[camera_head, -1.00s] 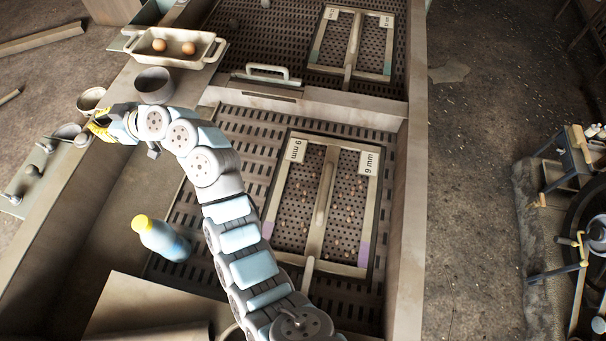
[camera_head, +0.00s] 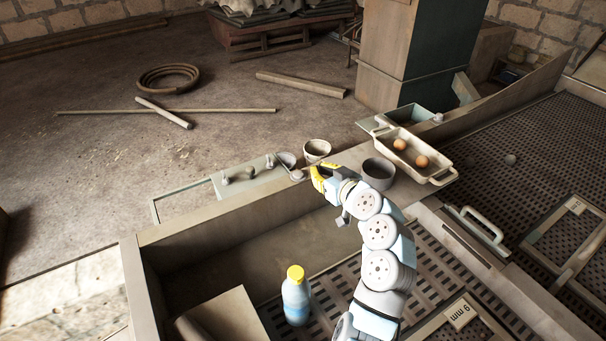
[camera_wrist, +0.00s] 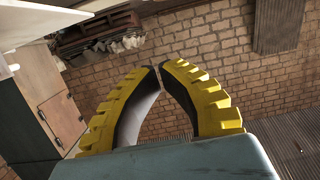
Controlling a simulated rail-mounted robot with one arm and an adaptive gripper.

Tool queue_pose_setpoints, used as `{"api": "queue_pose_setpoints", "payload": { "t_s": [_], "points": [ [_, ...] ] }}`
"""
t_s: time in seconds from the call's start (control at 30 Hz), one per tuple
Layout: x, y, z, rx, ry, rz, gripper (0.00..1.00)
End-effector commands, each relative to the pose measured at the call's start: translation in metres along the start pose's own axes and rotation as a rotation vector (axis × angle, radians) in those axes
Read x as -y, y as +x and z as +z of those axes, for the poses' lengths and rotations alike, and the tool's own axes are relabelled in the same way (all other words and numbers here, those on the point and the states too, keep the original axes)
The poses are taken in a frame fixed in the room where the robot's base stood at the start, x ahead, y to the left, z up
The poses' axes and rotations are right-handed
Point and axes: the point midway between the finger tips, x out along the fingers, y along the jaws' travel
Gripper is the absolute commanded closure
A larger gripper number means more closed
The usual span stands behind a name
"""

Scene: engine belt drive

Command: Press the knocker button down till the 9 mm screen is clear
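My gripper (camera_head: 320,178) has yellow ridged fingers and is held over the far ledge of the machine. In the wrist view its fingertips (camera_wrist: 158,68) come together with nothing visible between them. A small rounded knob (camera_head: 296,175) is just left of the fingertips in the head view; I cannot tell whether they touch. A pale panel (camera_head: 204,196) farther left carries small knobs (camera_head: 250,172). No label marks which one is the knocker button. The 9 mm screen's labelled corner (camera_head: 460,314) shows at the lower right; most of its mesh is out of frame.
Two bowls, one pale (camera_head: 317,149) and one dark (camera_head: 379,172), stand near my gripper. A tray (camera_head: 441,178) holds two eggs (camera_head: 422,161). A blue bottle with a yellow cap (camera_head: 296,300) stands nearer.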

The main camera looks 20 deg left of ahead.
Motion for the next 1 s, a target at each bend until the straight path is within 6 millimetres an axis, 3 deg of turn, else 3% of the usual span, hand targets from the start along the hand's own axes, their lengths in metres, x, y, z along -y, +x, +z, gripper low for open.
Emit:
{"api": "queue_pose_setpoints", "payload": {
  "t_s": [0.33,1.0],
  "points": [
    [0.001,0.008,-0.001,0.000,-0.001,-0.003,1.00],
    [0.002,0.072,-0.002,0.001,0.000,-0.005,1.00]
  ]
}}
